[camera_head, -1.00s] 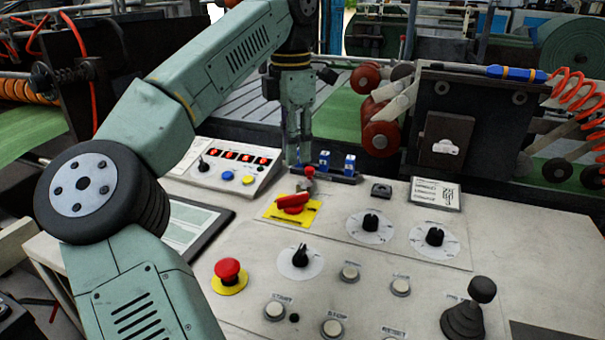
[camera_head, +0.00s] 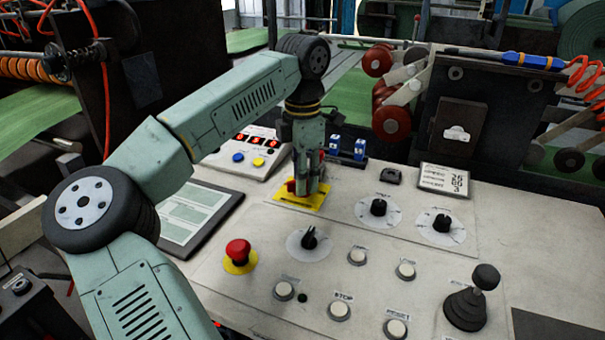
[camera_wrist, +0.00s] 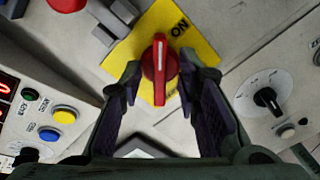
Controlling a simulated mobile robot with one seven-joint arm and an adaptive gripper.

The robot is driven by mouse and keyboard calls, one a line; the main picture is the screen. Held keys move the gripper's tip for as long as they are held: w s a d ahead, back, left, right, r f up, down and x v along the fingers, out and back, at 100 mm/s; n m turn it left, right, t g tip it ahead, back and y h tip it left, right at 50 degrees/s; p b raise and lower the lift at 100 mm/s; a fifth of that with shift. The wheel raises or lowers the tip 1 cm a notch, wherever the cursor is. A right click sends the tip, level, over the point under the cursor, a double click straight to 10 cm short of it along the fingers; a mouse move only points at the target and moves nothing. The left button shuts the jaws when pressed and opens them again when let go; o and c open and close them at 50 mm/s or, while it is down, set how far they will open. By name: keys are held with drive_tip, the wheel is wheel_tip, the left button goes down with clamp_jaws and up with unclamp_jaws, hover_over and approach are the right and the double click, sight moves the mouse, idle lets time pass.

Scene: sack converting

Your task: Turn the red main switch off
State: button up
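The red main switch (camera_wrist: 158,72) is a rotary handle on a yellow plate (camera_wrist: 195,45) marked ON in the wrist view. Its white line lies along the picture's vertical, toward my gripper. My gripper (camera_wrist: 165,75) is open, with one finger on each side of the handle; I cannot tell whether either finger touches it. In the head view my gripper (camera_head: 307,190) points down over the yellow plate (camera_head: 290,198) and hides most of the switch; a bit of red (camera_head: 291,186) shows at its left.
A red emergency button (camera_head: 238,250), several black knobs (camera_head: 378,207) and white push buttons (camera_head: 340,308) sit nearby on the panel. A joystick (camera_head: 470,300) stands at the right. A display box (camera_head: 250,150) and blue blocks (camera_head: 347,147) stand close behind my gripper.

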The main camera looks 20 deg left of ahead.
drive_tip(key=shift+c, duration=0.2)
clamp_jaws()
idle(0.6)
drive_tip(key=n+b, duration=0.1)
drive_tip(key=n, duration=0.2)
drive_tip(key=n+b, duration=0.1)
drive_tip(key=n, duration=0.2)
drive_tip(key=shift+n, duration=0.4)
drive_tip(key=n+b, duration=0.1)
drive_tip(key=n, duration=0.4)
drive_tip(key=n+b, duration=0.1)
drive_tip(key=n, duration=0.5)
drive_tip(key=shift+b, duration=0.4)
